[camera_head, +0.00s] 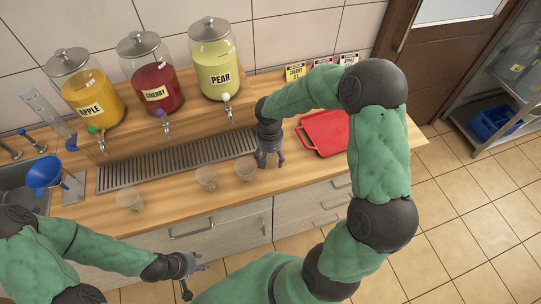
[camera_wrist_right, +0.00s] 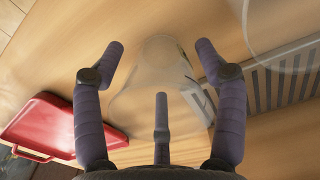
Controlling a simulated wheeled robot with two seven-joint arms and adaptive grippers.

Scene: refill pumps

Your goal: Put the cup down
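My right gripper (camera_head: 270,158) is low over the wooden counter, between the row of cups and the red tray. In the right wrist view its fingers (camera_wrist_right: 160,58) are spread on both sides of a clear cup (camera_wrist_right: 150,85), with gaps visible near the fingertips. The cup seems to stand on the counter; its contact with the wood is hard to make out. In the head view this cup is mostly hidden by the gripper. Other clear cups stand at the left (camera_head: 130,200), middle (camera_head: 207,178) and right (camera_head: 245,170). My left gripper (camera_head: 188,268) is empty, its fingers apart, before the cabinets.
Apple (camera_head: 88,98), cherry (camera_head: 157,88) and pear (camera_head: 214,70) dispensers stand behind a metal drip grille (camera_head: 170,162). A red tray (camera_head: 325,130) lies right of the gripper. A blue funnel (camera_head: 44,173) is by the sink. Another cup's rim (camera_wrist_right: 280,70) is close in the wrist view.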

